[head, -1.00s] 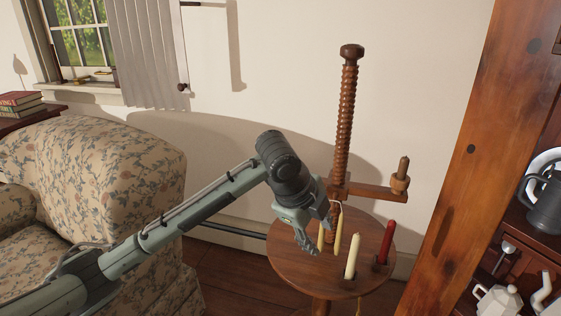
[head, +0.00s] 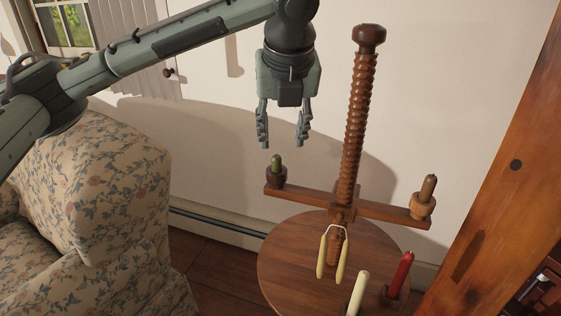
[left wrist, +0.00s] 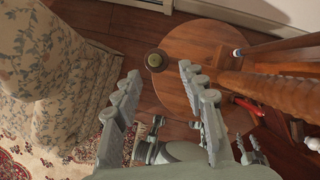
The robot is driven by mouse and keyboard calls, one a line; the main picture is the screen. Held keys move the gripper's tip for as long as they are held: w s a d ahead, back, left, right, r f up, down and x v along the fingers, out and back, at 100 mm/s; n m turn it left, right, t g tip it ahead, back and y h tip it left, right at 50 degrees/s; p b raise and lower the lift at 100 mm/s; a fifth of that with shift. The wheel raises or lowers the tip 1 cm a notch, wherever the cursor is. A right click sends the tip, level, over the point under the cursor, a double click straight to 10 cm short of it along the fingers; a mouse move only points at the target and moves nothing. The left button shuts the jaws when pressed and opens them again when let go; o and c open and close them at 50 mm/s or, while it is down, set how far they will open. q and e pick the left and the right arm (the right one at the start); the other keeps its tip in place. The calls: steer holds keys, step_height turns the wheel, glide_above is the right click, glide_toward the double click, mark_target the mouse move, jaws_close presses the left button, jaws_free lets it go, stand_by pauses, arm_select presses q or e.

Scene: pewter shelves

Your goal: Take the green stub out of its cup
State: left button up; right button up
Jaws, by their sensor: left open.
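The green stub (head: 277,163) stands upright in a dark wooden cup (head: 276,181) at the left end of a wooden crossbar (head: 375,212). In the left wrist view the stub (left wrist: 155,59) shows from above, a little beyond the fingertips. My left gripper (head: 283,143) is open and empty, pointing down just above the stub, with the stub apart from both fingers. In the left wrist view the open fingers (left wrist: 194,75) frame the lower middle.
A tall threaded wooden post (head: 355,120) rises right of the gripper. A brown stub (head: 428,187) stands at the crossbar's right end. Two yellow candles hang by a wick over the round table (head: 285,262), near cream (head: 358,293) and red (head: 401,275) candles. A floral armchair (head: 90,200) stands left.

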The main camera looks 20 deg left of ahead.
mark_target(276, 157)
arm_select(q)
steer(key=x, duration=0.2)
steer(key=a+x, duration=0.1)
steer(key=x, duration=0.2)
steer(key=shift+s+f+b, duration=0.1)
steer(key=shift+f+b, duration=0.2)
steer(key=shift+f, duration=0.4)
arm_select(e)
steer(key=shift+s+r, duration=0.5)
steer(key=shift+r, duration=0.35)
arm_select(q)
jaws_close()
arm_select(e)
steer(key=shift+f, duration=0.1)
